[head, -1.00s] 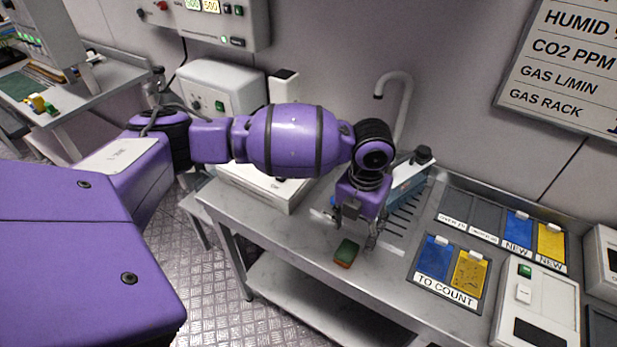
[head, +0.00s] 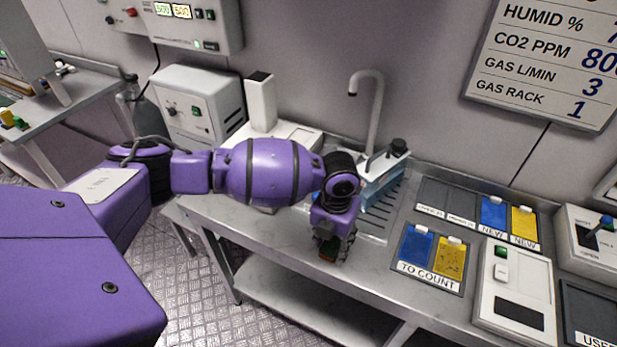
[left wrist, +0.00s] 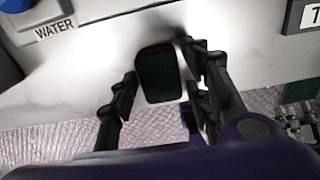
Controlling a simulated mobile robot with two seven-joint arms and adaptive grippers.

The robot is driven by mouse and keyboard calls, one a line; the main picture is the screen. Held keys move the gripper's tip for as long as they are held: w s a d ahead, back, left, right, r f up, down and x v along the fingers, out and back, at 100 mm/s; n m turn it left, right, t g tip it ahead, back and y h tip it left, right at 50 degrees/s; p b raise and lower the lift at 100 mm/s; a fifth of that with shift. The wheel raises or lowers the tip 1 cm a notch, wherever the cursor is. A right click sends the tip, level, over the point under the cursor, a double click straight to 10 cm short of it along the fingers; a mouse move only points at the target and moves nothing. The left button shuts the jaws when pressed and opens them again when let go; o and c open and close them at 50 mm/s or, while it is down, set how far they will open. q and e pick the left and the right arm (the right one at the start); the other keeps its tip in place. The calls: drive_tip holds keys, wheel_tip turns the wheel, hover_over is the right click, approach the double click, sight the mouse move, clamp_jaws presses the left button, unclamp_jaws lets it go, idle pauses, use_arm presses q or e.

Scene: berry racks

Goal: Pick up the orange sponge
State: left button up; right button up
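The sponge (head: 328,251), with a green top and an orange lower part, lies near the front edge of the steel counter (head: 275,232). In the left wrist view my left gripper (left wrist: 160,66) is open, with one finger on each side of the sponge. A gap shows on the left; the right finger is close, and contact there is unclear. My right gripper is out of view.
Behind the gripper are a sink drainer (head: 385,212), a tap (head: 372,110) and a blue-sided container (head: 382,185). To the right are the "TO COUNT" tray (head: 430,275) with blue and yellow cards and a white device (head: 515,295). The counter left of the sponge is clear.

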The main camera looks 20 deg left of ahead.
use_arm(q)
drive_tip(key=shift+w+r, duration=0.1)
drive_tip(key=shift+c, duration=1.4)
drive_tip(key=shift+r, duration=0.1)
drive_tip(key=shift+r, duration=0.6)
drive_tip(key=s+d+r, duration=0.1)
drive_tip(key=s+r, duration=1)
drive_tip(key=s, duration=0.3)
drive_tip(key=shift+r+p, duration=0.25)
drive_tip(key=shift+p, duration=0.2)
drive_tip(key=shift+d, duration=0.1)
